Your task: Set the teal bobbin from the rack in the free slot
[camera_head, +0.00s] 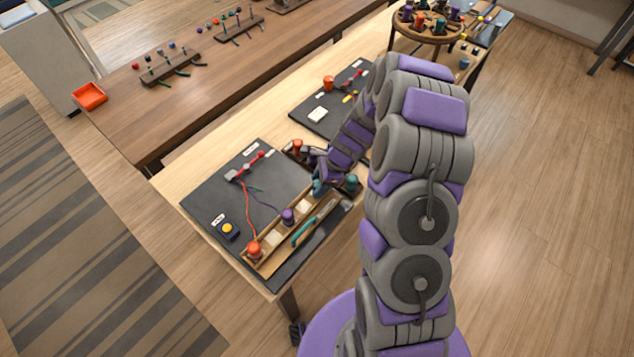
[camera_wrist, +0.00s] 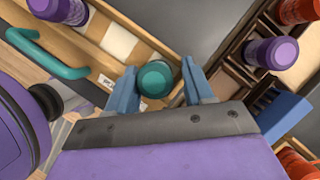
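The teal bobbin (camera_wrist: 155,78) stands between my gripper's blue fingers (camera_wrist: 160,82) in the wrist view, seen from above. The fingers are apart, with a gap on the right side; contact on the left is unclear. In the head view my gripper (camera_head: 318,180) is low at the far end of the wooden tray (camera_head: 262,226), and teal shapes there are partly hidden by the arm. The tray holds an orange bobbin (camera_head: 254,250) and a purple bobbin (camera_head: 288,216). A pale empty slot (camera_head: 271,236) lies between them, and another (camera_head: 304,206) lies beyond the purple one.
A teal handle (camera_head: 303,232) runs along the tray's near side. A dark wooden rack (camera_wrist: 235,77) with purple and red bobbins stands right of the fingers. A red-ended clip with cords (camera_head: 244,168) and a yellow-button box (camera_head: 227,229) lie on the dark mat (camera_head: 204,192).

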